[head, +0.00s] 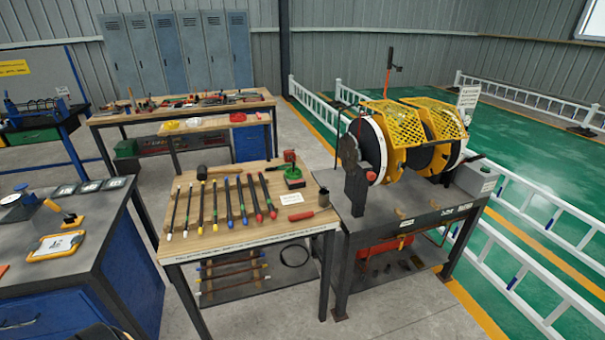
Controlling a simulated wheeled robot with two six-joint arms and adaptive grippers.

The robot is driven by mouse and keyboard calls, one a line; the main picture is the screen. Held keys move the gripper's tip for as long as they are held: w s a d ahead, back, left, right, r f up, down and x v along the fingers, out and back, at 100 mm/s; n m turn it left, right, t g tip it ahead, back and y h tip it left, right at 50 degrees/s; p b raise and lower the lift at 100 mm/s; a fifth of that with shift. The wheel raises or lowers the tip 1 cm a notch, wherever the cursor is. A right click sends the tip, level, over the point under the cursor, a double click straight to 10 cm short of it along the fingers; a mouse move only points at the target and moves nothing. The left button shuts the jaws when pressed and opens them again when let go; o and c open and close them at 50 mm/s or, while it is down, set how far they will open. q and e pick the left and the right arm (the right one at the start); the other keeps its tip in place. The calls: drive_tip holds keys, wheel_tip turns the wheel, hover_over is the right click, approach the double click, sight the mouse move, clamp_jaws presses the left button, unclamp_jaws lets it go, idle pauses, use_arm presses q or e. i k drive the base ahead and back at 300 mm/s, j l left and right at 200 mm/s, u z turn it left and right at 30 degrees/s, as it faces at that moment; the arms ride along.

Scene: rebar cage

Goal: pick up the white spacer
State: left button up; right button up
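No single white spacer can be made out for certain. A small white heap (193,122) lies on the low wooden table (215,126), between a yellow heap (171,125) and a red heap (237,117). It is too small to tell what it is made of. On the nearer wooden table (240,237), the leftmost dark bar (174,210) and the one beside it (187,211) have white ends. Neither of my grippers is in view.
Bars with yellow, blue, green and red ends, a black mallet (202,173) and a red-handled tool (301,216) lie on the nearer table. A yellow-guarded machine (408,135) stands right; a blue workbench (75,280) stands left. Grey floor separates the benches.

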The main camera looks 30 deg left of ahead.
sight(193, 122)
drive_tip(key=u, duration=1.8)
